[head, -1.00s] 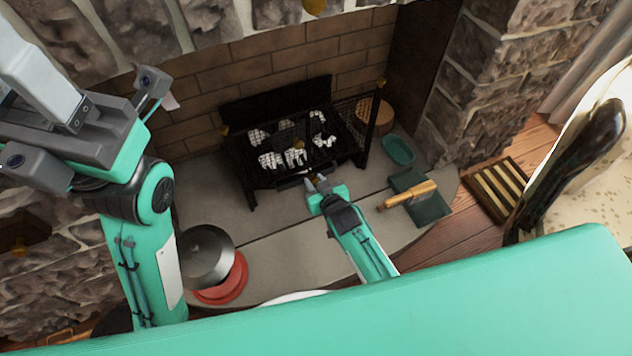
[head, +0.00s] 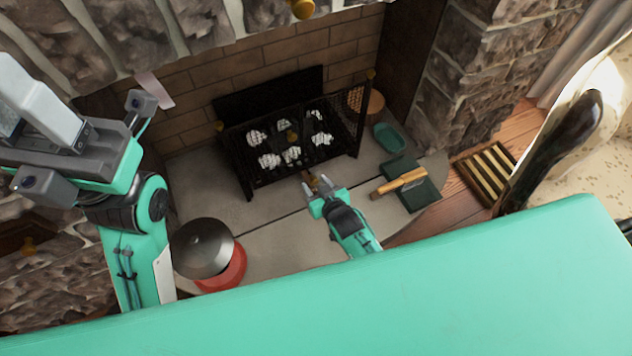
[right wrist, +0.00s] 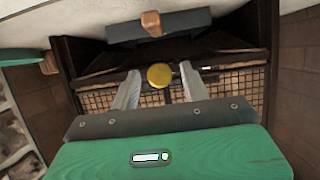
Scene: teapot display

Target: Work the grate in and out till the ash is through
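The black grate (head: 292,172), with white lumps (head: 270,160) on it, stands in the brick fireplace. Its round brass knob (right wrist: 160,75) shows between the two spread fingers of my right gripper (right wrist: 160,88) in the right wrist view, with gaps at both sides. In the head view my right gripper (head: 315,188) is just in front of the grate.
A dark mesh screen (head: 350,110) stands around the grate. A teal dish (head: 389,137) and a dark green pan with a wooden-handled tool (head: 399,182) lie to the right. A grey-lidded red pot (head: 229,272) stands front left. The hearth (head: 275,228) between is clear.

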